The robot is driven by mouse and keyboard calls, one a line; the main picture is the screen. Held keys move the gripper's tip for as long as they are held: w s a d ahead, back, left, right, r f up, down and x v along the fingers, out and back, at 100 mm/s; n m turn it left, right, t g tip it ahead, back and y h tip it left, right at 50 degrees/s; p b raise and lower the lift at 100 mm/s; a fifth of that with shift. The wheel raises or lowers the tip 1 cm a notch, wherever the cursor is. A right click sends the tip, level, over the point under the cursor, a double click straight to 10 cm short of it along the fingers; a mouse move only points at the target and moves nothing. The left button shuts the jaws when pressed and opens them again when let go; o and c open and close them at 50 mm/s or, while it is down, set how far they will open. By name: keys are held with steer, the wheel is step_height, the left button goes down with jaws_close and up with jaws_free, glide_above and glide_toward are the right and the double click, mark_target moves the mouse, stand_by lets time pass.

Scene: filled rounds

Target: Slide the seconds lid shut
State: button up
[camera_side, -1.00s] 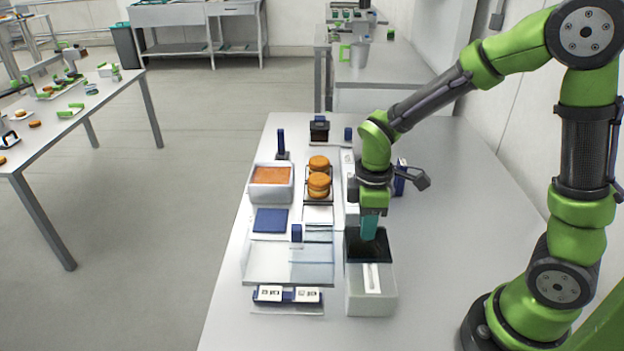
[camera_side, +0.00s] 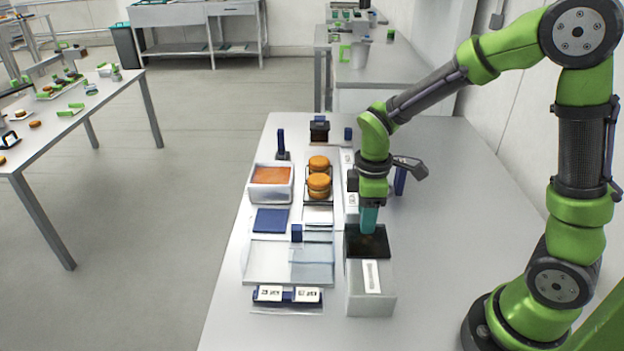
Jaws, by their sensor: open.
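A grey box (camera_side: 356,300), which looks like the seconds box, stands at the front right of the work area. Its far part is a dark opening (camera_side: 354,249), with something brownish dimly showing inside. A grey lid (camera_side: 386,285) with a pale upright strip (camera_side: 371,276) covers the near part, so the box stands partly open. My gripper (camera_side: 369,229) points down with teal fingers over the far end of the opening. It is open and I see nothing held in it; whether the tips are inside the opening is hard to tell.
Left of the box lie a clear tray (camera_side: 265,262), a blue square (camera_side: 270,220) and a blue holder with white labels (camera_side: 288,295). Farther back are a white tub of orange filling (camera_side: 271,193) and orange rounds (camera_side: 318,182). The table right of the box is clear.

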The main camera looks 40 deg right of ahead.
mark_target(374, 237)
step_height(374, 237, up, 16)
steer(key=shift+r, duration=0.15)
stand_by(0.4)
steer(key=s+a+m+t+y, duration=0.2)
steer(key=s+m+t, duration=0.5)
steer(key=s+m, duration=0.3)
steer(key=m, duration=0.3)
